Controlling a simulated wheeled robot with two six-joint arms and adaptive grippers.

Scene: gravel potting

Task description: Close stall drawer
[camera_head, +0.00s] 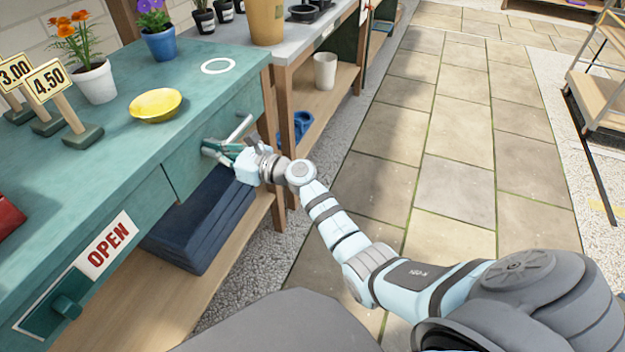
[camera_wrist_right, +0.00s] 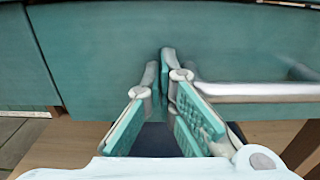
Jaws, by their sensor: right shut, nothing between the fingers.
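The teal stall drawer (camera_head: 190,160) sits under the green counter top, with a silver bar handle (camera_head: 238,128) on its front. Its front looks flush or nearly flush with the stall; I cannot tell whether a small gap remains. In the right wrist view the drawer front (camera_wrist_right: 100,60) fills the upper part and the handle (camera_wrist_right: 255,92) lies right of the fingers. My right gripper (camera_head: 208,149) is shut and empty, its fingertips (camera_wrist_right: 167,55) at the drawer front beside the handle. Contact cannot be told for sure. My left gripper is not in view.
On the counter (camera_head: 120,165) stand a yellow bowl (camera_head: 156,105), price signs (camera_head: 47,80) and flower pots (camera_head: 94,82). An OPEN sign (camera_head: 104,245) hangs at the front left. The paved aisle (camera_head: 450,190) is clear.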

